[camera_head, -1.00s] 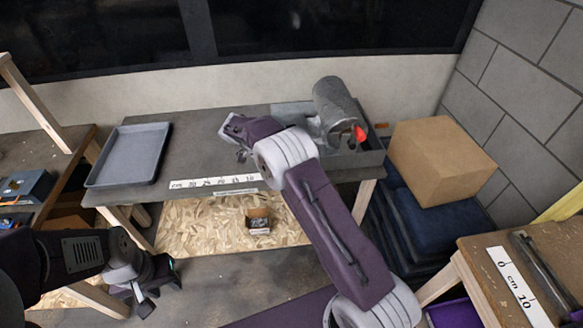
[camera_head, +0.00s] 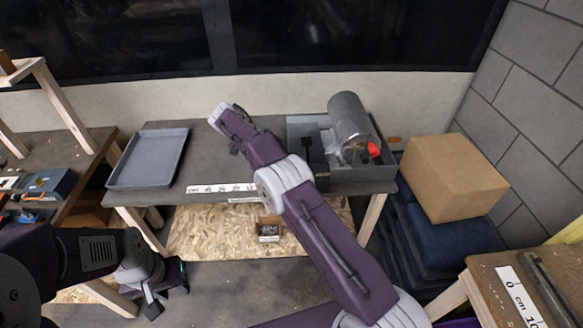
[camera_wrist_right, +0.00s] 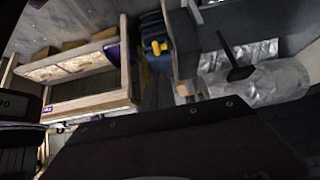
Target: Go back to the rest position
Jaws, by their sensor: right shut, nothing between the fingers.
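In the head view my right arm reaches up and left across the grey table (camera_head: 215,165). Its purple and white end, with my right gripper (camera_head: 228,118), is above the table's back part, apart from the tray and the bin. The right gripper is shut and empty. My left gripper (camera_head: 163,290) hangs low at the lower left, in front of the table and above the floor. It looks empty, but its finger gap is too dark to judge. In the right wrist view a dark, flat part of mine fills the lower middle.
A grey tray (camera_head: 150,158) lies at the table's left. A grey bin (camera_head: 365,180) at its right holds a cylinder (camera_head: 349,120) with a red tip and a black tool (camera_head: 310,150). A cardboard box (camera_head: 452,178) sits on dark blue stacked pads. A small box (camera_head: 268,229) is below the table.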

